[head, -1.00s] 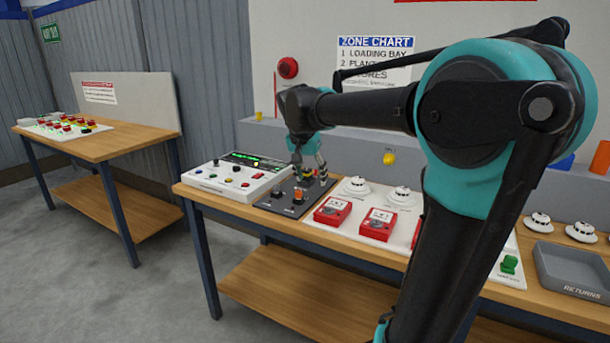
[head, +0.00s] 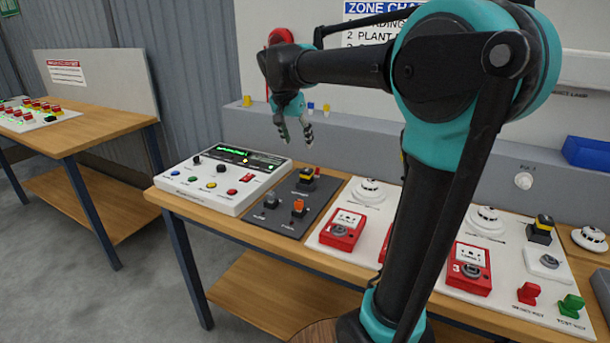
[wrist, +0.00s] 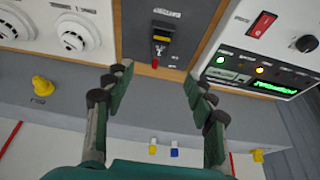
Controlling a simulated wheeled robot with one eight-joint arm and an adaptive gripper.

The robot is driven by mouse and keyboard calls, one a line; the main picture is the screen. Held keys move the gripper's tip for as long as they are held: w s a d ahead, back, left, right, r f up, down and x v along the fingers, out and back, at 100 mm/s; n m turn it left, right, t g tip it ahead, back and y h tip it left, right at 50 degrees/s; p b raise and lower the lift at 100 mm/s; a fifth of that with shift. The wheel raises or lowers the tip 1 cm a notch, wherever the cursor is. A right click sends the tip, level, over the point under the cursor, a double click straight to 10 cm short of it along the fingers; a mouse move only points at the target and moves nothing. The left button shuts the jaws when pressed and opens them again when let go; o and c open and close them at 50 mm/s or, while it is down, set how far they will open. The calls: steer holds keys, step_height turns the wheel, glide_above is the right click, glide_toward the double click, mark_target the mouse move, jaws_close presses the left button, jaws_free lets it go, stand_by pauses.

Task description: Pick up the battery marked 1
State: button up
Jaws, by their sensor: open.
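My gripper (head: 297,141) hangs open and empty above the back of a dark panel (head: 318,213) on the bench. In the wrist view my gripper (wrist: 158,78) shows its two fingers spread wide. A black block with a yellow band (head: 306,179) stands at the back of that panel, below and apart from the fingers. It also shows in the wrist view (wrist: 161,38), beyond the fingertips. A similar black and yellow block (head: 540,229) stands on the white board at right. No number 1 is readable on either block, so I cannot tell which is the battery marked 1.
A white control console (head: 221,181) stands left of the dark panel. Red call points (head: 341,230) and white detectors (head: 369,191) are on its right. A grey ledge (head: 350,140) runs behind, with small blue and yellow pieces. A blue bin (head: 586,152) is at right.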

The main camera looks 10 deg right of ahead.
glide_toward(306, 170)
steer(key=x, duration=0.5)
steer(key=shift+s+f, duration=0.2)
steer(key=shift+f, duration=0.15)
steer(key=shift+x, duration=2.7)
steer(key=shift+w+d+r, duration=0.1)
steer(key=shift+w, duration=0.1)
jaws_close()
